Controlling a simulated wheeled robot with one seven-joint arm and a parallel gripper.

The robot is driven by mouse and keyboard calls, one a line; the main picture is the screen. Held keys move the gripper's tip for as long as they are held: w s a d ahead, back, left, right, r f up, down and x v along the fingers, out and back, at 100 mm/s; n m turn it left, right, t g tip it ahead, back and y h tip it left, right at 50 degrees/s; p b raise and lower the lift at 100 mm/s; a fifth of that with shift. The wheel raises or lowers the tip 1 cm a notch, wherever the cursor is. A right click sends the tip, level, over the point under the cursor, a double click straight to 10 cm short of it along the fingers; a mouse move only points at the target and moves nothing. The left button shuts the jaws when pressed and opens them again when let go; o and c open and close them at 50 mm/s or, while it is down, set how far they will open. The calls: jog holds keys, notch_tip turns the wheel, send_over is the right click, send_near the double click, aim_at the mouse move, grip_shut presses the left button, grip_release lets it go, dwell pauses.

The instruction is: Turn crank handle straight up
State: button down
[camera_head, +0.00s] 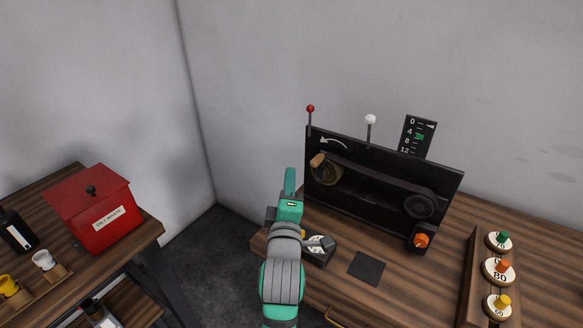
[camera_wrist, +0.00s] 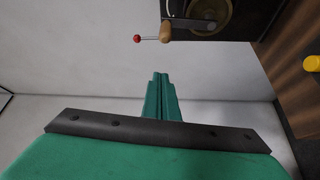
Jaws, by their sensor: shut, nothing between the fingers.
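The crank has a wooden handle (camera_head: 317,160) on a brass wheel (camera_head: 327,174) at the left end of an upright black panel (camera_head: 385,160). In the head view the handle sits at the wheel's upper left. The wrist view shows the wooden handle (camera_wrist: 166,32) and part of the brass wheel (camera_wrist: 209,16) at the top. My gripper (camera_head: 290,172) is teal, shut and empty, pointing up just left of the panel. In the wrist view its closed fingers (camera_wrist: 159,76) end short of the handle, with a visible gap between them.
A belt runs to a dark pulley (camera_head: 419,206), with an orange knob (camera_head: 421,240) below. A red-tipped rod (camera_head: 310,108) and white-tipped rod (camera_head: 370,119) rise above the panel. A rack of round weights (camera_head: 498,272) stands right. A red box (camera_head: 93,210) sits on another table.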

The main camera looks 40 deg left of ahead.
jog(key=w+d+m+t+h, duration=0.1)
jog(key=d+m+h, duration=0.35)
jog(key=m, duration=1.35)
jog(key=d+m+h, duration=0.1)
jog(key=d+m, duration=0.6)
jog(key=m, duration=1.1)
jog(key=w+a, duration=0.8)
jog(key=shift+w+a, duration=0.2)
jog(key=shift+w, duration=0.1)
